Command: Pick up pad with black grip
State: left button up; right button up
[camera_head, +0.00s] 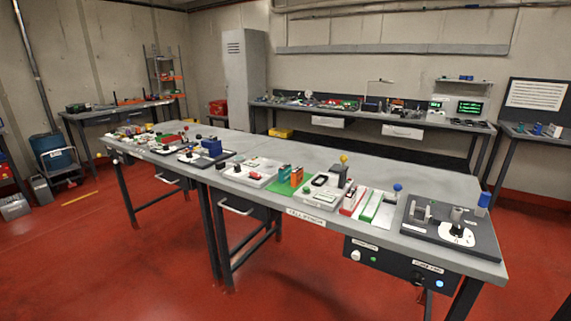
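Neither of my grippers shows in the head view. The long grey workbench (320,158) carries a row of small devices, seen from a distance. Several small parts have dark tops or knobs, and I cannot tell for sure which is the pad with the black grip. One candidate is a white piece with a dark upright part (458,232) on the dark plate (481,249) at the right end. Another is a small dark knob (238,168) on a white tray farther left. Nothing is seen holding either of them.
Green and orange blocks (290,175) and a blue block (212,147) stand along the bench. A control box (402,266) hangs under its front right edge. Red floor (150,270) is clear in front. Other benches line the back wall.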

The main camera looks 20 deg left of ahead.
aim_at(220, 167)
jog(key=i+j+z, duration=0.1)
jog(key=j+z, duration=0.3)
jog(key=j, duration=0.15)
jog(key=j+z, duration=0.4)
jog(key=j, duration=0.15)
jog(key=j+z, duration=0.4)
jog(key=j, duration=0.15)
jog(key=k+j+z, duration=0.2)
jog(key=j+z, duration=0.2)
jog(key=j, duration=0.1)
